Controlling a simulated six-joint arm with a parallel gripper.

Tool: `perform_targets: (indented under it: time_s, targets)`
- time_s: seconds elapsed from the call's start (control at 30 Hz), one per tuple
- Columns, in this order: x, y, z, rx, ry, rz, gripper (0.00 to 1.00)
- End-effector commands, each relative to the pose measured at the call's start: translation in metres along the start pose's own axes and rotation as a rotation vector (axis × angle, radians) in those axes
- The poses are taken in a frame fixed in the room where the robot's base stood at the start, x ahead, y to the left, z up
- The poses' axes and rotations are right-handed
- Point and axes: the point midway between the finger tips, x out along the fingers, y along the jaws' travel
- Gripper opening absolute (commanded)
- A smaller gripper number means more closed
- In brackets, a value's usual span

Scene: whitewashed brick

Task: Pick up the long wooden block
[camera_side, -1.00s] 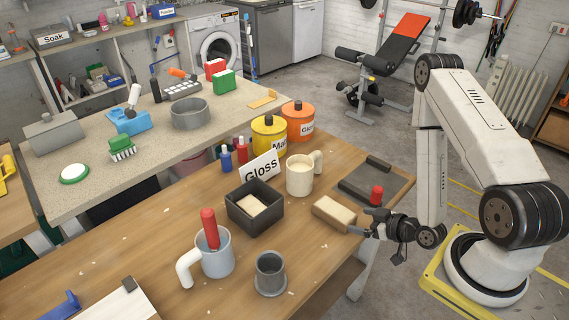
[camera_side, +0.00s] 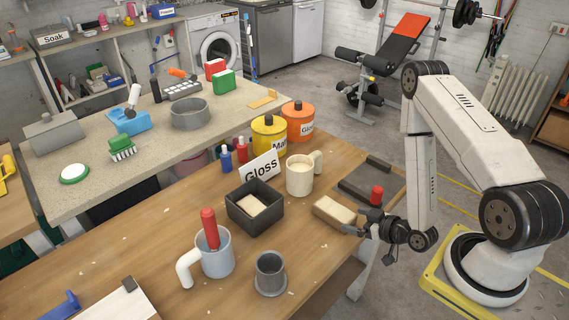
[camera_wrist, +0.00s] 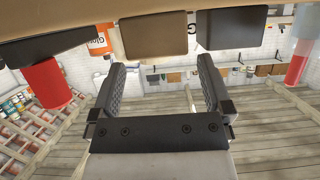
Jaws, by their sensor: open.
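The long wooden block (camera_side: 335,212) is tan and lies on the workbench close to its right edge. In the wrist view the block (camera_wrist: 153,35) shows end-on, upside down, beyond the gap between my fingers. My gripper (camera_side: 364,220) is at the bench edge, just right of the block's near end. Its two dark fingers (camera_wrist: 160,68) stand wide apart with nothing between them. The side view does not clearly show how far the fingertips are from the block.
A dark flat piece (camera_side: 358,190) with a red knob (camera_side: 376,195) lies close behind the block. A black box (camera_side: 254,220) holding a small wooden piece stands to the left. A cream mug (camera_side: 299,178), a grey cup (camera_side: 270,270) and a pale blue mug (camera_side: 216,260) also stand on the bench.

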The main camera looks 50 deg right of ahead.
Motion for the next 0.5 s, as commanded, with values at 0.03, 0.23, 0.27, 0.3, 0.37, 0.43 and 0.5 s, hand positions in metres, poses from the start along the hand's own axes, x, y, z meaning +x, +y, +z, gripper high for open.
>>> perform_targets:
  time_s: [0.03, 0.23, 0.27, 0.3, 0.37, 0.43, 0.5]
  targets:
    - [0.0, 0.0, 0.0, 0.0, 0.0, 0.0, 1.0]
    - [0.004, 0.0, 0.0, -0.002, 0.0, -0.001, 1.0]
    - [0.005, 0.0, 0.0, -0.002, 0.0, -0.002, 1.0]
    - [0.008, 0.0, 0.0, -0.001, 0.0, -0.002, 1.0]
    - [0.013, 0.0, 0.001, -0.002, 0.0, -0.003, 1.0]
    - [0.02, 0.001, 0.001, -0.002, 0.0, -0.003, 1.0]
    - [0.029, 0.001, 0.001, -0.003, 0.001, -0.003, 1.0]
